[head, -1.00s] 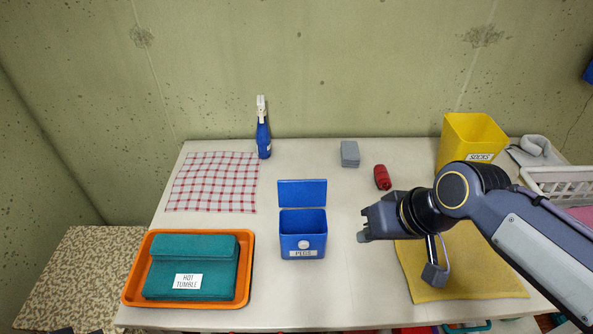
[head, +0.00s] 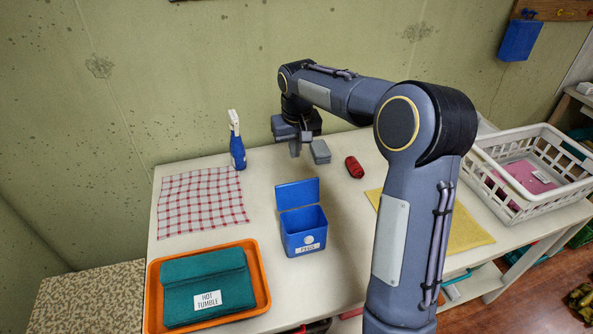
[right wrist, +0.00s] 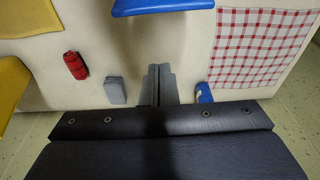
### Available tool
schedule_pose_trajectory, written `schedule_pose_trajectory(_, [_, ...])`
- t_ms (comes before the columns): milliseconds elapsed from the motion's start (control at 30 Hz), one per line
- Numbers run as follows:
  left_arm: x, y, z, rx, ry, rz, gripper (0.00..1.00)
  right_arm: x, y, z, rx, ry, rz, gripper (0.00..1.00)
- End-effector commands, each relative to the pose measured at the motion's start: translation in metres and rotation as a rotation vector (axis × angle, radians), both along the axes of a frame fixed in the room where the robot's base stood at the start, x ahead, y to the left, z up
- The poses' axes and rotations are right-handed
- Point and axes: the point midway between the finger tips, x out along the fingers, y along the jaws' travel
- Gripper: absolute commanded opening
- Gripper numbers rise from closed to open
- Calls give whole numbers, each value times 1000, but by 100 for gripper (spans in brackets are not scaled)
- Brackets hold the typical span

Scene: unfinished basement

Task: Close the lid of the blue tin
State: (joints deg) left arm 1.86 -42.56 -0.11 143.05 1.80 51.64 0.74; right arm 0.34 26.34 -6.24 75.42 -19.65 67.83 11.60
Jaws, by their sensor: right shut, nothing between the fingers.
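The blue tin (head: 303,238) stands on the table, its front label reading PEGS. Its lid (head: 297,193) is open, standing up at the back edge. In the right wrist view, a blue panel at the top edge (right wrist: 160,6) looks like the lid. My right gripper (head: 296,149) is above the back of the table, behind the raised lid and apart from it. Its fingers (right wrist: 158,80) are together with nothing between them. My left gripper is not in view.
A blue spray bottle (head: 237,152) and grey block (head: 320,152) stand near my right gripper. A red item (head: 354,167), checked cloth (head: 200,200), orange tray (head: 262,285) with a teal folded cloth, yellow cloth (head: 470,228) and white basket (head: 548,207) surround the tin.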

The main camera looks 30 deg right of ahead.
Motion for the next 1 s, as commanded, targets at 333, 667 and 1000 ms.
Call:
schedule_pose_trajectory(333, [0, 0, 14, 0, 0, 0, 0, -1, 1, -54, 3, -2, 0, 0])
schedule_pose_trajectory(667, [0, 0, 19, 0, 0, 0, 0, -29, 7, -52, 2, -1, 0, 0])
schedule_pose_trajectory(1000, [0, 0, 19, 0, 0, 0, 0, -29, 7, -52, 1, -2, 0, 0])
